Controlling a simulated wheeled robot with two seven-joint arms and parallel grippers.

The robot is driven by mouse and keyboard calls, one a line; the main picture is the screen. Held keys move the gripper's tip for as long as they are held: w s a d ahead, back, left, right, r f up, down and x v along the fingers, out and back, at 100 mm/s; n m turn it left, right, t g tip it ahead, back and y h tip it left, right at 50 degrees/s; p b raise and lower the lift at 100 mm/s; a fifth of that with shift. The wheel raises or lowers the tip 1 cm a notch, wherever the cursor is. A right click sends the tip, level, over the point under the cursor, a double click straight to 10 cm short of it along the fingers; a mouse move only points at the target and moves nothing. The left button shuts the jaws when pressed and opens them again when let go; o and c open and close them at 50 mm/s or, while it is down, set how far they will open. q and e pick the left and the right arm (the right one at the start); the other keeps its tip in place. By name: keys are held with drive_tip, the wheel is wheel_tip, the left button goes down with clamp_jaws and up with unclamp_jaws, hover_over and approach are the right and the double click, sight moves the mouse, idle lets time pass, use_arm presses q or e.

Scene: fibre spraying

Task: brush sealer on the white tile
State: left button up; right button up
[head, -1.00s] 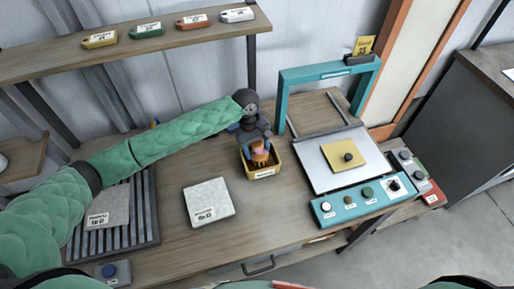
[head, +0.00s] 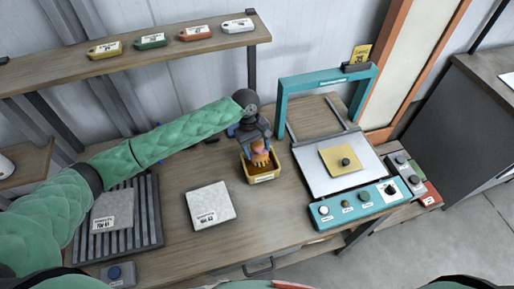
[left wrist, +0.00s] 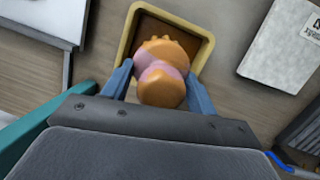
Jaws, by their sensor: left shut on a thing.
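The white tile (head: 210,205) lies flat on the workbench, left of the yellow tray; part of it shows in the left wrist view (left wrist: 285,45). My left gripper (head: 259,148) is shut on an orange brush (head: 260,160) with a pinkish middle. In the left wrist view the brush (left wrist: 160,80) sits between the blue fingers and points down into the yellow tray (left wrist: 125,40), which has a brown inside. The tray also shows in the head view (head: 265,179). I cannot tell whether the brush touches the tray's bottom. My right gripper is not in view.
A second, grey tile (head: 112,211) lies on a slatted rack (head: 150,235) at the left. A teal-framed press (head: 355,203) with a yellow plate (head: 345,161) stands at the right. Bare bench lies between tile and tray.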

sight(258, 144)
use_arm(q)
drive_tip(key=shift+r+p, duration=0.55)
drive_tip(key=shift+r, duration=0.85)
drive_tip(key=shift+r+p, duration=0.4)
drive_tip(key=shift+r, duration=0.15)
drive_tip(key=shift+s+d+v, duration=0.1)
drive_tip(key=shift+v, duration=0.55)
drive_tip(key=shift+s+d+v, duration=0.1)
drive_tip(key=shift+d+v, duration=0.05)
drive_tip(key=shift+v, duration=0.5)
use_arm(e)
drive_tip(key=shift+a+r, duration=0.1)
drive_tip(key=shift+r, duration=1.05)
use_arm(q)
drive_tip(key=shift+r, duration=0.1)
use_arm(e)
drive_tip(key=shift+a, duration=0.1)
